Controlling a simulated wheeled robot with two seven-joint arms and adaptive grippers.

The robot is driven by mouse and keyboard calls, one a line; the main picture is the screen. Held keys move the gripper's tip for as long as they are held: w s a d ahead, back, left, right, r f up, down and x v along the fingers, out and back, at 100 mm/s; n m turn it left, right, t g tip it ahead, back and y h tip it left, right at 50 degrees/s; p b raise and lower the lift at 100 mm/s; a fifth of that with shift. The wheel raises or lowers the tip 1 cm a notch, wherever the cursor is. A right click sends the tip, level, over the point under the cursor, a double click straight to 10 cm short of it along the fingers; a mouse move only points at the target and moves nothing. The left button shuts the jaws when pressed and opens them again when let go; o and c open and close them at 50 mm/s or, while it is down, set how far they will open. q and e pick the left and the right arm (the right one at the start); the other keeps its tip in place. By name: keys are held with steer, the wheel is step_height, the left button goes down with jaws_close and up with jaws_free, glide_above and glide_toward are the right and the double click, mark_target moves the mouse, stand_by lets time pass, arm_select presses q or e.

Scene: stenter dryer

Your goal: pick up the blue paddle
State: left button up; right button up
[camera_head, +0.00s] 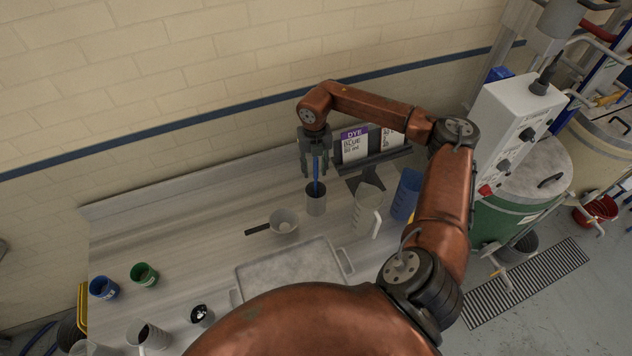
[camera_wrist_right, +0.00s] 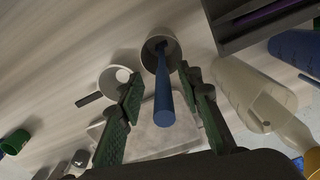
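The blue paddle (camera_head: 316,188) stands upright in a small grey cup (camera_head: 316,206) on the metal bench. In the wrist view the paddle (camera_wrist_right: 163,98) points up toward the camera, its lower end inside the cup (camera_wrist_right: 153,55). My right gripper (camera_head: 315,172) is above the cup, pointing down around the paddle's upper part. In the wrist view its green-padded fingers (camera_wrist_right: 163,84) are spread on either side of the paddle, with a visible gap on both sides. The paddle's top is hidden by the gripper in the head view. My left gripper is not in view.
A strainer with a black handle (camera_head: 284,222), a clear jug (camera_head: 366,210) and a blue jug (camera_head: 406,194) stand near the cup. A dye box (camera_head: 354,146) is in a dark rack behind. A grey tray (camera_head: 240,272) lies in front. Blue (camera_head: 104,288) and green (camera_head: 144,274) cups stand left.

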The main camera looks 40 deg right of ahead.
mark_target(316, 177)
steer(key=f+p, duration=0.1)
steer(key=f, duration=0.2)
steer(key=shift+s+f+p, duration=0.2)
steer(key=shift+p, duration=0.15)
steer(key=shift+d+f, duration=0.1)
steer(key=shift+f, duration=0.45)
jaws_close()
steer(key=shift+r, duration=0.1)
